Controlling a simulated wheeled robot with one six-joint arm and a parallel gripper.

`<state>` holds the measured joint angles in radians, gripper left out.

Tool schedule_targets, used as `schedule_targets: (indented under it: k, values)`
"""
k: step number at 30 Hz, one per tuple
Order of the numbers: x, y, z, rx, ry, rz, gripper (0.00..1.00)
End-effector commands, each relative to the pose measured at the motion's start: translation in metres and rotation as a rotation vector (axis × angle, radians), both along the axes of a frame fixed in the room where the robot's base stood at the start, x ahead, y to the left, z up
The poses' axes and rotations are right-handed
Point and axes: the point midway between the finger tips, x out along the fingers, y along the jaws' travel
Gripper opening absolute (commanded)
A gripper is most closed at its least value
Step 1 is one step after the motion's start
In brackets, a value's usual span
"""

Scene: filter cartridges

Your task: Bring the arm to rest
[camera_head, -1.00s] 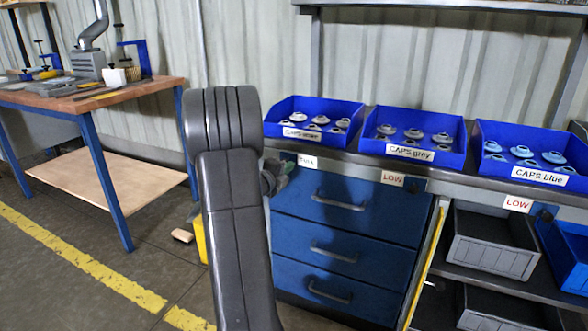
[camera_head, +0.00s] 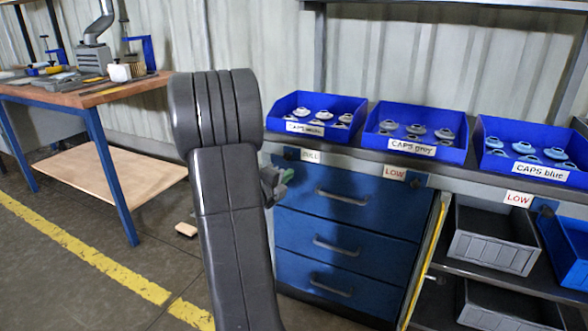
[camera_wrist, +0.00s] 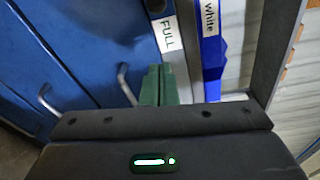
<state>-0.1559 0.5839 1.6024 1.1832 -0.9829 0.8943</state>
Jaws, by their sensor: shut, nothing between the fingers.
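My arm stands folded and upright in the middle of the head view. My gripper (camera_head: 287,177) shows only in part, its green fingertips sticking out to the right of the arm, in front of the blue drawer cabinet (camera_head: 342,238). In the wrist view the two green fingers of my gripper (camera_wrist: 159,86) are together with nothing between them. They point toward the cabinet front, beside a label reading FULL (camera_wrist: 168,36). The rest of my gripper is hidden behind the arm in the head view.
Blue bins of white caps (camera_head: 346,132), grey caps (camera_head: 458,156) and blue caps (camera_head: 550,178) stand on the counter. Grey crates (camera_head: 495,252) sit on shelves at the right. A workbench (camera_head: 95,97) stands at the left, with open floor (camera_head: 60,270) before it.

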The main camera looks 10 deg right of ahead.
Motion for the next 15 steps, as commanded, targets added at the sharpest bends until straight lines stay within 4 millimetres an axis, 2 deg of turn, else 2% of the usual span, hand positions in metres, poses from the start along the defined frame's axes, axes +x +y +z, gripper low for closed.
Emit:
schedule_targets:
  k: [5, 15]
  values:
    - [-0.0079, 0.007, 0.0007, -0.001, 0.0, 0.001, 0.0]
    - [-0.0078, 0.0066, 0.0002, 0.0, 0.0, 0.0, 0.0]
